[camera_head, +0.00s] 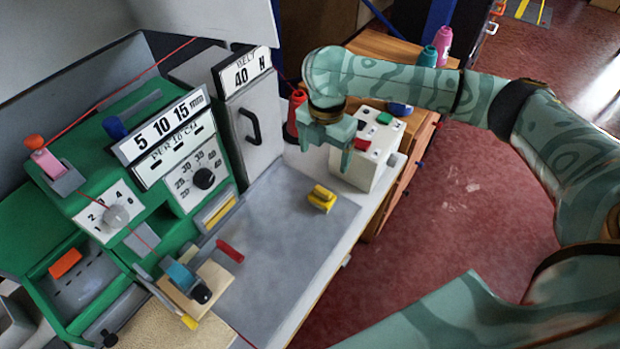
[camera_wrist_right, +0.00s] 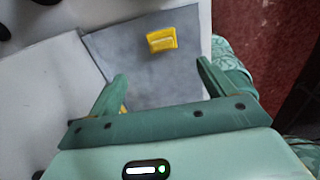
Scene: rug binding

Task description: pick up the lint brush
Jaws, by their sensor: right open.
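The lint brush appears to be the small yellow block (camera_head: 322,198) lying on the grey mat (camera_head: 285,250) on the worktable; it also shows near the top middle of the right wrist view (camera_wrist_right: 162,39). My right gripper (camera_head: 325,152) is open and empty. It hangs above the far end of the table, beyond the brush in the head view and apart from it. In the right wrist view the brush lies ahead of the gap between the two fingertips (camera_wrist_right: 162,74). My left gripper is out of view.
A green machine (camera_head: 150,170) with dials stands left of the mat. A red piece (camera_head: 230,251) lies near the machine. The mat around the brush is clear.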

